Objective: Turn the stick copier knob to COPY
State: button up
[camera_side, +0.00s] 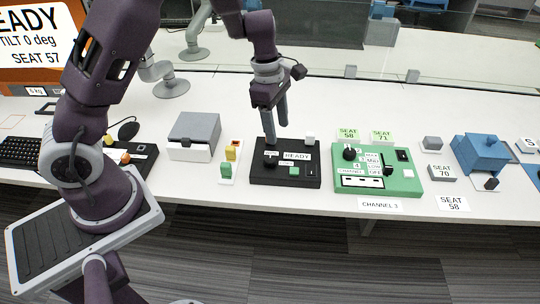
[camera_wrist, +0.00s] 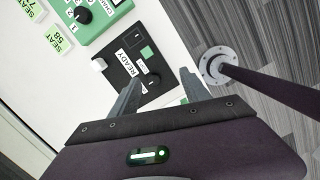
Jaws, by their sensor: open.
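A black box (camera_side: 264,179) with a READY label (camera_side: 297,156) sits in the middle of the table; I take it for the stick copier. A dark round knob (camera_side: 270,157) is on its left part, and a green square (camera_side: 294,170) is on its top. My gripper (camera_side: 277,131) points down above the box, over the knob side. In the wrist view my gripper (camera_wrist: 160,77) has its fingers apart, and the knob (camera_wrist: 152,78) shows between the tips. Nothing is held. Whether the fingers touch the knob, and which mark it points to, I cannot tell.
A green box (camera_side: 405,187) with another knob (camera_side: 349,153) stands close on the right. A small white block (camera_side: 309,140) is at the black box's back right. A white strip (camera_side: 227,181) with coloured blocks and a grey-lidded box (camera_side: 194,129) stand left. The table's front edge is near.

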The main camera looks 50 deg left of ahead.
aim_at(270, 158)
jog(key=a+f+n, duration=0.1)
jog(key=f, duration=0.1)
jog(key=w+a+f+n+y, duration=0.1)
jog(key=a+f, duration=0.1)
jog(key=f, duration=0.1)
jog(key=a+f+n, duration=0.1)
jog(key=f+n, duration=0.1)
jog(key=f, duration=0.1)
jog(key=shift+w+a+f+g+y, duration=0.15)
jog(key=shift+w+g+y, duration=0.15)
jog(key=shift+g, duration=0.1)
notch_tip(270, 158, down, 7)
jog(key=shift+s+r, duration=0.1)
jog(key=shift+r, duration=0.05)
grip_shut()
